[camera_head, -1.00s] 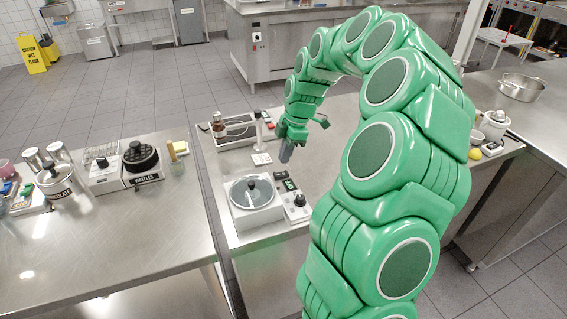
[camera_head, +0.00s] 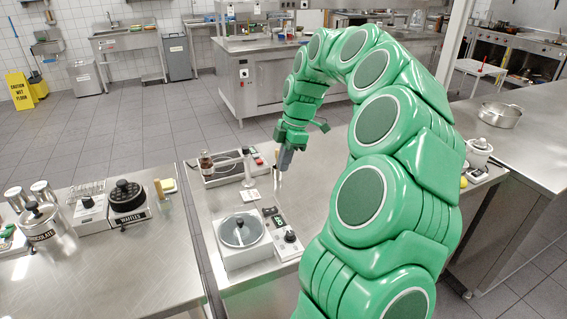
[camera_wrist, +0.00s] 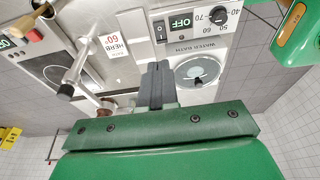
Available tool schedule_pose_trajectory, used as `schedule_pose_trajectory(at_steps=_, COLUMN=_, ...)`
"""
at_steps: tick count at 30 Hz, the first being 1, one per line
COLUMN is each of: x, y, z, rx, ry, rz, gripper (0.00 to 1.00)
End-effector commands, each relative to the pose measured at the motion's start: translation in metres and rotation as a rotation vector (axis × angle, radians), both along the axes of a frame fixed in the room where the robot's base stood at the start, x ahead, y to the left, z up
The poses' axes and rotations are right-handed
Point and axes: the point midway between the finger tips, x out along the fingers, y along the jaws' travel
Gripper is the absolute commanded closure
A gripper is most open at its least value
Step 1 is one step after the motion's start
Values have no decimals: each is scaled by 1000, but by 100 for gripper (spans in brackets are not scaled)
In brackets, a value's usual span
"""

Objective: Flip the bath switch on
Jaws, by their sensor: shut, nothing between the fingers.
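The water bath (camera_head: 234,258) is a white box with a round lid and a control panel (camera_head: 280,228) on its right, standing on the steel counter. In the wrist view the bath lid (camera_wrist: 200,68) lies right of my fingers. The panel's dark rocker switch (camera_wrist: 160,31) sits beside a display (camera_wrist: 181,22) reading OFF and a black dial (camera_wrist: 219,15). My gripper (camera_head: 284,168) hangs above the counter, behind the panel in the head view. Its dark fingers (camera_wrist: 157,72) are shut and empty, pointing toward the switch side of the panel. Contact with the switch is not visible.
A small card (camera_head: 250,196) marked HERB 60 stands near the bath; it also shows in the wrist view (camera_wrist: 113,43). A hot-plate device with a stand (camera_head: 222,178) sits behind the bath. A waffle iron (camera_head: 127,196) is on the left counter. A pot (camera_head: 500,115) is far right.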

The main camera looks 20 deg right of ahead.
Motion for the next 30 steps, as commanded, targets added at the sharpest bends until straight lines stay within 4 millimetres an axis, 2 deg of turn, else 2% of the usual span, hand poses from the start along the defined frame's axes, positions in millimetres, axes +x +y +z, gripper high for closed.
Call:
schedule_pose_trajectory(at_steps=9, x=0, y=13, z=5, rx=81, ry=0, rz=0, gripper=100)
schedule_pose_trajectory(at_steps=19, x=0, y=14, z=1, rx=79, ry=0, rz=0, gripper=100)
schedule_pose_trajectory(at_steps=23, x=1, y=17, z=-10, rx=78, ry=-2, rz=-1, gripper=100)
schedule_pose_trajectory(at_steps=30, x=-1, y=31, z=-46, rx=79, ry=1, rz=0, gripper=100)
